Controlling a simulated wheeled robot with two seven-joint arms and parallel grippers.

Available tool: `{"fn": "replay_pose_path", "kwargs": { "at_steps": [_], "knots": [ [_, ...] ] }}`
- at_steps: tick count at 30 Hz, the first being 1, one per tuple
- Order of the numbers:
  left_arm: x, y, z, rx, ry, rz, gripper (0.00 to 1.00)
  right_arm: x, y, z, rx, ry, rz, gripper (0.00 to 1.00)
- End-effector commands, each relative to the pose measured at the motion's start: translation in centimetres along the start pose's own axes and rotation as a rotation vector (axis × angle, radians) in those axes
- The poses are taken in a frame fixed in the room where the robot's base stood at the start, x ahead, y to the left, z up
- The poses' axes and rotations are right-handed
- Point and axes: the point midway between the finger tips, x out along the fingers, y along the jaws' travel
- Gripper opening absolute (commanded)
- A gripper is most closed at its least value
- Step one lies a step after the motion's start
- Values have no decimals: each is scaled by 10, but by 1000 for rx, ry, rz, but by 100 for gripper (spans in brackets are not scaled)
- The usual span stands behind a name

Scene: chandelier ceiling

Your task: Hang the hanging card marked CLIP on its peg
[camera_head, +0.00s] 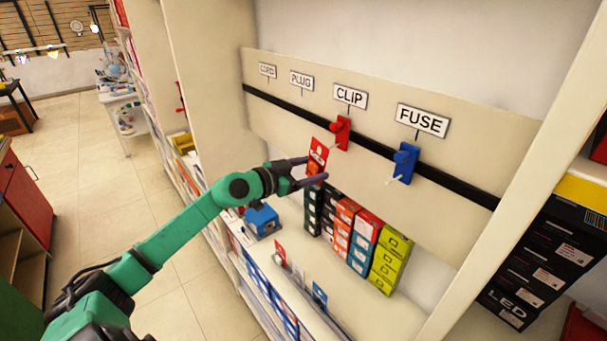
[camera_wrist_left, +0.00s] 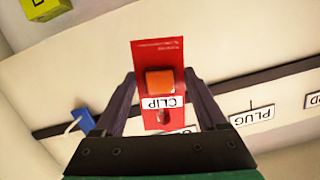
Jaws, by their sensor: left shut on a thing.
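The red hanging card (camera_head: 319,153) with an orange block on it is between the fingers of my left gripper (camera_head: 309,171), which is shut on it. In the left wrist view the card (camera_wrist_left: 158,54) carries a white label reading CLIP, seen upside down, between both fingers (camera_wrist_left: 160,98). In the head view the card is just left of and slightly below the red peg (camera_head: 342,131), under the CLIP sign (camera_head: 350,96). I cannot tell whether the card touches the peg's rod. My right gripper is not in view.
A blue peg (camera_head: 404,163) sticks out under the FUSE sign (camera_head: 422,121) to the right. PLUG (camera_head: 301,81) and CORD signs are to the left. Stacked boxes (camera_head: 391,258) and a blue box (camera_head: 262,221) stand on the shelf below. A side panel bounds the right.

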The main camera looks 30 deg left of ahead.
Motion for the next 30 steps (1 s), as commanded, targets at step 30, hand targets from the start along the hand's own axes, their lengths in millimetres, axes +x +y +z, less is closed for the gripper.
{"fn": "replay_pose_path", "kwargs": {
  "at_steps": [30],
  "knots": [
    [47, 2, 2, 0, 0, 0, 43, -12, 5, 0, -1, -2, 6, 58]
  ]
}}
